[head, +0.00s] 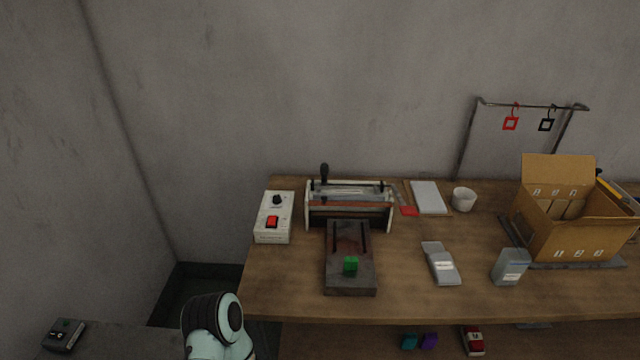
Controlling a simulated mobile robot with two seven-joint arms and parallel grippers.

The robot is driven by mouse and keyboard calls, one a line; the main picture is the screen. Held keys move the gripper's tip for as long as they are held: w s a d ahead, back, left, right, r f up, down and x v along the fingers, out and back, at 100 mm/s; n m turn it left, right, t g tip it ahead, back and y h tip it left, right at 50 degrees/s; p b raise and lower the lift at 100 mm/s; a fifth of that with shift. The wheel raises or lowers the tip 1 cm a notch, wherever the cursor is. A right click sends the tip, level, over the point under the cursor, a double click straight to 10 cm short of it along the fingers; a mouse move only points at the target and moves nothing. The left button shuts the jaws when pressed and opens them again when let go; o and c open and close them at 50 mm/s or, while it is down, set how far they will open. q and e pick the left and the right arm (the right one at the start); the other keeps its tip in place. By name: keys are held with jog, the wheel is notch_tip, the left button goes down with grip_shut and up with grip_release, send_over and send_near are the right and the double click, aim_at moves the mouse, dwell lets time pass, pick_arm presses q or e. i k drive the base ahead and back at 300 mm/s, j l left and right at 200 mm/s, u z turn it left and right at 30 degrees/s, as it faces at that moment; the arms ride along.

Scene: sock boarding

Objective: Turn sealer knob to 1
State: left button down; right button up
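The sealer knob (277,199) is a small black dial near the far end of a white control box (265,229). The box lies at the left end of the table, and a red switch (272,222) sits below the knob. The knob's setting and any numbers around it are too small to read. The sealer (348,190), a white-framed machine with a black upright handle, stands just right of the box. A rounded pale arm link of mine (219,325) shows at the bottom left, in front of the table. Neither gripper is in view.
To the right are a white pad (428,197), a white cup (464,199), a grey device (440,264), a grey container (510,266) and an open cardboard box (569,238). A rack with hanging tags (510,123) stands behind.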

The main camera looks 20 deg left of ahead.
aim_at(277, 199)
jog(key=u, duration=1.45)
